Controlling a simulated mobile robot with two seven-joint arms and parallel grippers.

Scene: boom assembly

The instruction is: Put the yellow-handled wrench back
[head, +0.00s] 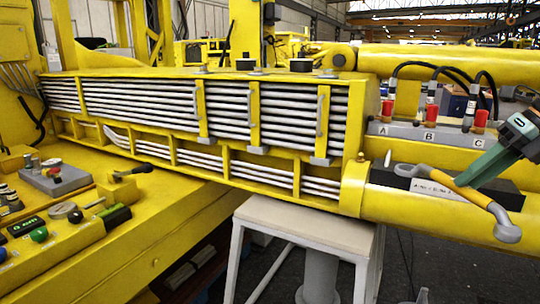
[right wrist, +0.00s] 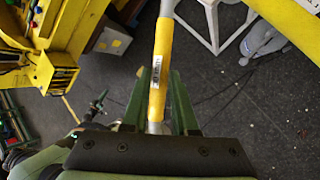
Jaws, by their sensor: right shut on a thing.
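The yellow-handled wrench (head: 467,192) is in my right gripper (head: 466,182), at the right of the head view. Its grey ring end (head: 508,232) points down to the right, and its other grey end is up to the left. In the right wrist view its yellow handle (right wrist: 161,70), with a small white label, runs between the two green fingers of my right gripper (right wrist: 158,103). The wrench shows in front of a black block with a white label (head: 400,178) on the yellow boom; I cannot tell whether they touch. My left gripper is not clearly seen.
A grey panel marked A, B, C (head: 425,132) with red-capped hose fittings stands behind the wrench. The long yellow boom (head: 430,212) runs below. A white-topped stand (head: 300,225) is at centre. A yellow control bench (head: 120,245) with knobs and a lever is at left.

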